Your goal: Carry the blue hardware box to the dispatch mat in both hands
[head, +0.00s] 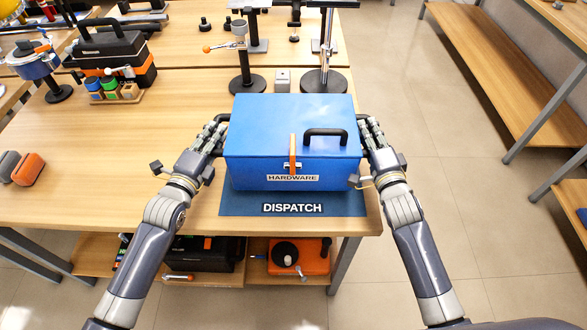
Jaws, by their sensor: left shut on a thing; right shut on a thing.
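The blue hardware box (268,150) has a black lid handle, an orange latch and a HARDWARE label on its front. It is upright over the dark blue dispatch mat (240,204), whose front strip with the word DISPATCH shows below the box. I cannot tell whether the box touches the mat. My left gripper (219,129) is shut on the black side handle at the box's left end. My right gripper (366,134) is at the box's right end, shut on its side handle, which is mostly hidden by the fingers.
Two black-based stands (247,82) (324,80) and a small grey block (282,79) stand just behind the box. A black toolbox (112,55) is at the back left, an orange-and-grey item (28,168) at the far left. The wooden table (110,190) is clear left of the box.

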